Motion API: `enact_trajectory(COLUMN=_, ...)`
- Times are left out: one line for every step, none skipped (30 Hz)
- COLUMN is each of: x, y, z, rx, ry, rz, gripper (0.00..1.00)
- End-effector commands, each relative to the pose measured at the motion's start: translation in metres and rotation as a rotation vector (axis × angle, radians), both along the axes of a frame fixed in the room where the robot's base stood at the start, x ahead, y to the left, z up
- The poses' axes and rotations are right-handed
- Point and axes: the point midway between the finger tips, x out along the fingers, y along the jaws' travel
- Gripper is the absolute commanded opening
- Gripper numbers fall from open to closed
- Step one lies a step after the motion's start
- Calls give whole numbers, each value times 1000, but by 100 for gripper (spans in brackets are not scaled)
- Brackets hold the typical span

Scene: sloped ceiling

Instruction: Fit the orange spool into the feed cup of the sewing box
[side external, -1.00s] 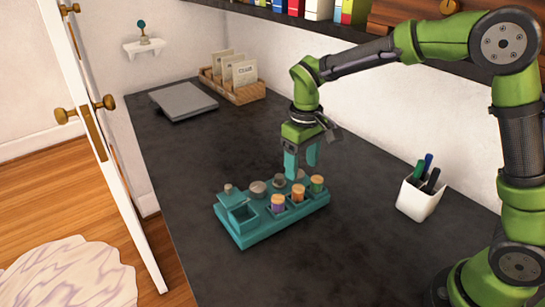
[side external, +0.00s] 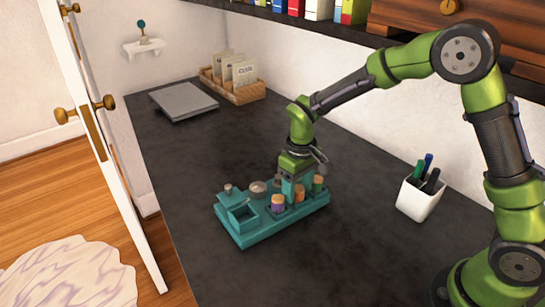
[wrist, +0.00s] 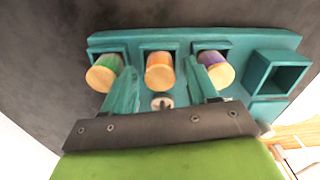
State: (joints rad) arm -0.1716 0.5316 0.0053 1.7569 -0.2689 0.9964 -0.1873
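The teal sewing box (side external: 262,232) sits on the dark worktop. Its orange spool (side external: 299,194) stands in a front-row socket between the purple spool (side external: 278,203) and the green spool (side external: 318,184). The feed cup (side external: 242,216) is the square, open, empty-looking cup at the box's left end; it also shows at right in the wrist view (wrist: 279,72). My gripper (side external: 289,190) is low over the box. In the wrist view, its teal fingers (wrist: 160,70) are spread on either side of the orange spool (wrist: 159,78), with visible gaps.
Silver bobbins (side external: 258,188) sit in the box's back row. A white pen cup (side external: 419,199) stands to the right. A grey laptop-like slab (side external: 183,101) and a card tray (side external: 236,91) lie at the back. The worktop in front of the box is clear.

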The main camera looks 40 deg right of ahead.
Motion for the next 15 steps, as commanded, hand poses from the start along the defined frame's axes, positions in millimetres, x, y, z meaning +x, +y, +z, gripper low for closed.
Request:
enact_trajectory(x=0, y=0, z=0, rx=0, ry=0, rz=0, gripper=50)
enact_trajectory(x=0, y=0, z=0, rx=0, ry=0, rz=0, gripper=45)
enact_trajectory(x=0, y=0, z=0, rx=0, ry=0, rz=0, gripper=39)
enact_trajectory(x=0, y=0, z=0, rx=0, ry=0, rz=1, gripper=34)
enact_trajectory(x=0, y=0, z=0, rx=0, ry=0, rz=1, gripper=30)
enact_trajectory(x=0, y=0, z=0, rx=0, ry=0, rz=1, gripper=24)
enact_trajectory(x=0, y=0, z=0, rx=0, ry=0, rz=1, gripper=19)
enact_trajectory(x=0, y=0, z=0, rx=0, ry=0, rz=1, gripper=14)
enact_trajectory(x=0, y=0, z=0, rx=0, ry=0, rz=1, gripper=8)
enact_trajectory(x=0, y=0, z=0, rx=0, ry=0, rz=1, gripper=4)
enact_trajectory(x=0, y=0, z=1, rx=0, ry=-1, rz=1, gripper=4)
enact_trajectory(x=0, y=0, z=1, rx=0, ry=-1, rz=1, gripper=4)
enact_trajectory(x=0, y=0, z=1, rx=0, ry=-1, rz=1, gripper=4)
enact_trajectory(x=0, y=0, z=1, rx=0, ry=-1, rz=1, gripper=4)
enact_trajectory(x=0, y=0, z=1, rx=0, ry=-1, rz=1, gripper=4)
